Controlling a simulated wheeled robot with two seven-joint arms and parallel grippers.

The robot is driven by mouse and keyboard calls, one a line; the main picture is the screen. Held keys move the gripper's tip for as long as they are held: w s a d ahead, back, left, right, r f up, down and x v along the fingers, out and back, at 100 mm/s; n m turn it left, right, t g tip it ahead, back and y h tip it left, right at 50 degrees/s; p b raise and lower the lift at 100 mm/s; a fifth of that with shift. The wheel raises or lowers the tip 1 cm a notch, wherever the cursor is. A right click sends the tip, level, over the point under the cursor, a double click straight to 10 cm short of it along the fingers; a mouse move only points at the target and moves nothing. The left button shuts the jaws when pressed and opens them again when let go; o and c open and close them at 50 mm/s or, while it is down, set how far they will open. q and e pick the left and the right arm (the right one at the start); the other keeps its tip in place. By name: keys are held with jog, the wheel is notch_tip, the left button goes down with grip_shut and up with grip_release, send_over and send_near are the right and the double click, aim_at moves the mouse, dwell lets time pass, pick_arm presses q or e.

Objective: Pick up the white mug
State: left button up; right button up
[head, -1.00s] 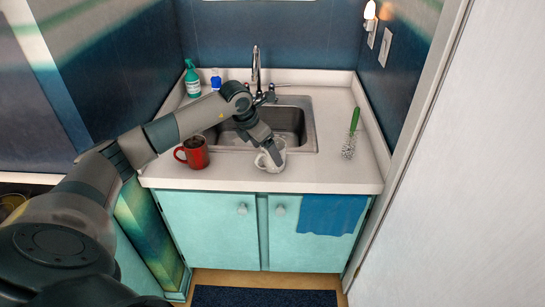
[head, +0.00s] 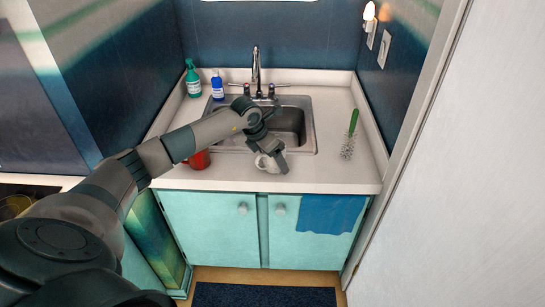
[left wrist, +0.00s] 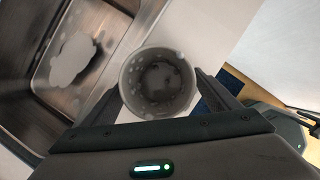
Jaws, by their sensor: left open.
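The white mug (head: 262,163) stands on the counter in front of the sink in the head view, partly hidden by my left gripper (head: 277,160). In the left wrist view the mug (left wrist: 157,84) is seen from above, upright and speckled, with an empty-looking inside. My left gripper (left wrist: 160,95) is open, with one finger on each side of the mug. I cannot tell whether the fingers touch it. My right gripper is in neither view.
A red mug (head: 198,160) is partly hidden behind my left arm. The sink (head: 296,126) lies behind the white mug. A green-handled brush (head: 350,135) lies at right. A green spray bottle (head: 193,80) and a blue bottle (head: 217,87) stand at back left.

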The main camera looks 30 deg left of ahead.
pick_arm(q)
jog(key=shift+f, duration=0.1)
jog(key=shift+c, duration=0.6)
jog(key=c, duration=1.2)
jog(key=shift+c, duration=0.2)
